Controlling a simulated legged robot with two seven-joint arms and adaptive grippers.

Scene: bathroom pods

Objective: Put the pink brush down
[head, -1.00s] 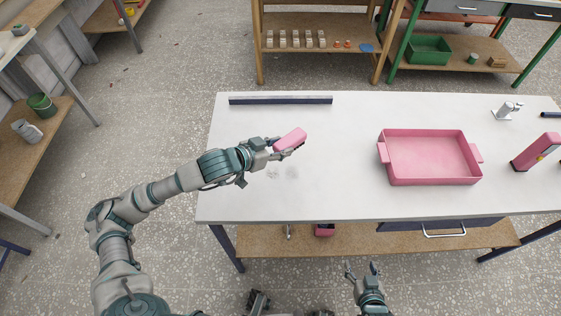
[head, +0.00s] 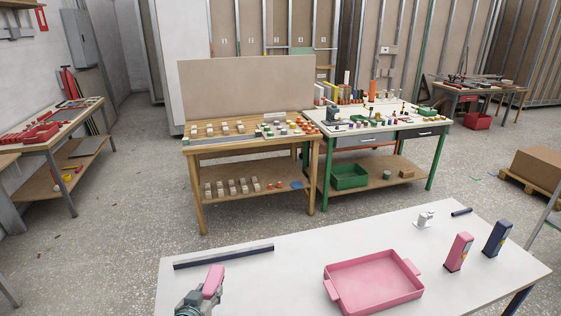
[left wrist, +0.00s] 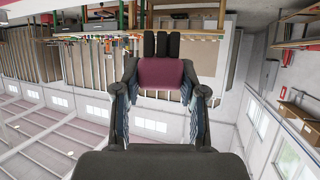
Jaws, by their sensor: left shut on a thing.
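The pink brush (head: 214,281) is in my left gripper (head: 206,294), at the left part of the white table (head: 300,262). In the left wrist view the brush (left wrist: 160,73) looks dark pink and sits between the two fingers of my left gripper (left wrist: 160,88), with dark parts beyond it. The gripper is shut on it. The gap between brush and tabletop cannot be judged from these views. My right gripper is out of view.
A pink tray (head: 375,283) stands right of the brush. A dark-edged bar (head: 224,256) lies along the table's back left. A pink bottle-like box (head: 458,252), a dark blue one (head: 497,238) and a white fixture (head: 424,219) stand at the right. Bare tabletop lies between brush and tray.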

